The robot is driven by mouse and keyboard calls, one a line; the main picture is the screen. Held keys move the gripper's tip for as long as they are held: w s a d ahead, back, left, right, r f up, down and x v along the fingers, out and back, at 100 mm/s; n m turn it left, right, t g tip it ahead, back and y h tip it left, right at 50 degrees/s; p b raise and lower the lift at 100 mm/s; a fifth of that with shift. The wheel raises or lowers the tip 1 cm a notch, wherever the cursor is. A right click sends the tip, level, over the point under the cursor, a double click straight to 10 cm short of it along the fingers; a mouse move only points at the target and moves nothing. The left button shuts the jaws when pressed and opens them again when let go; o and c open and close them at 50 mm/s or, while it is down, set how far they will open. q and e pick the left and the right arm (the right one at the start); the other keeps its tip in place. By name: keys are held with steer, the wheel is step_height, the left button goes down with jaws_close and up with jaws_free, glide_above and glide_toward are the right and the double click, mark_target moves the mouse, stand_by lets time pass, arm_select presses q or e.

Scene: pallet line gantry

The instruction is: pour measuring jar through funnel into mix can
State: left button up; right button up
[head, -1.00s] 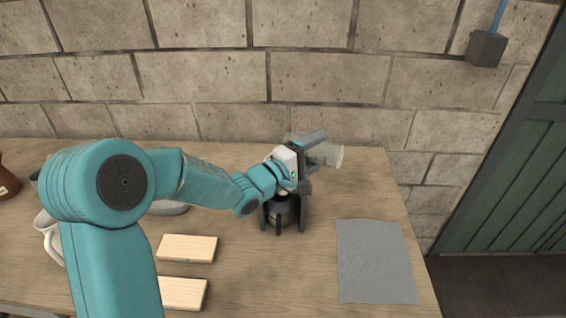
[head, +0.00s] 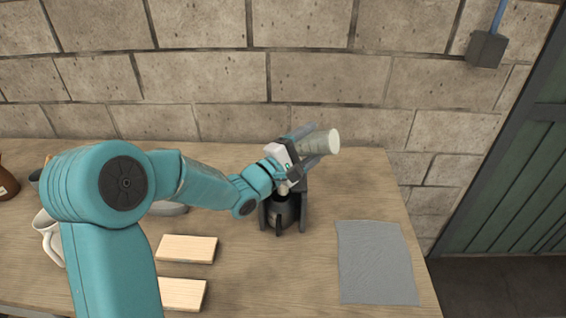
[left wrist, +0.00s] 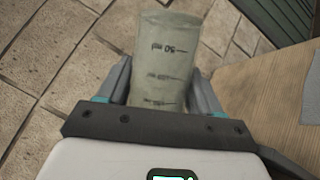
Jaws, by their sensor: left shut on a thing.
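The measuring jar (head: 326,142) is pale and translucent, held above the table in my left gripper (head: 306,147). It is steeply tilted, its round pale end up and to the right; its lower end is hidden behind the gripper. In the left wrist view the jar (left wrist: 160,60) sits between both fingers, with dark graduation marks facing the camera. A dark can (head: 281,212), apparently the mix can, stands upright below the gripper, among dark stand posts (head: 303,212). The funnel cannot be made out clearly; the wrist covers the can's top. My right gripper is not in view.
Two light wooden blocks (head: 187,249) lie left of the can. A grey cloth (head: 376,262) lies flat at the right. A white mug (head: 47,232) and a brown vessel (head: 7,184) stand at the far left. The stone wall (head: 200,85) rises behind the table.

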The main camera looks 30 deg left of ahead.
arm_select(q)
steer(key=shift+r, duration=0.1)
steer(key=d+m+g, duration=0.1)
steer(key=m, duration=0.1)
steer(key=f+m+p, duration=0.1)
steer(key=m, duration=0.1)
steer(key=shift+w+d+g, duration=0.15)
steer(key=shift+d+g, duration=0.2)
steer(key=shift+g, duration=0.05)
steer(key=shift+d+f+m, duration=0.1)
steer(key=shift+f+m, duration=0.05)
steer(key=shift+m, duration=0.25)
steer(key=shift+d+f+m, duration=0.1)
steer(key=shift+f+m, duration=0.2)
steer(key=shift+f, duration=0.05)
steer(key=shift+f+m+g, duration=0.3)
steer(key=shift+m, duration=0.1)
step_height(320, 180, down, 9)
steer(key=d+m+g+y, duration=0.3)
steer(key=m+y, duration=0.3)
steer(key=m, duration=0.5)
steer(key=shift+w+m+p, duration=0.15)
steer(key=shift+m+p, duration=0.15)
steer(key=shift+m, duration=0.1)
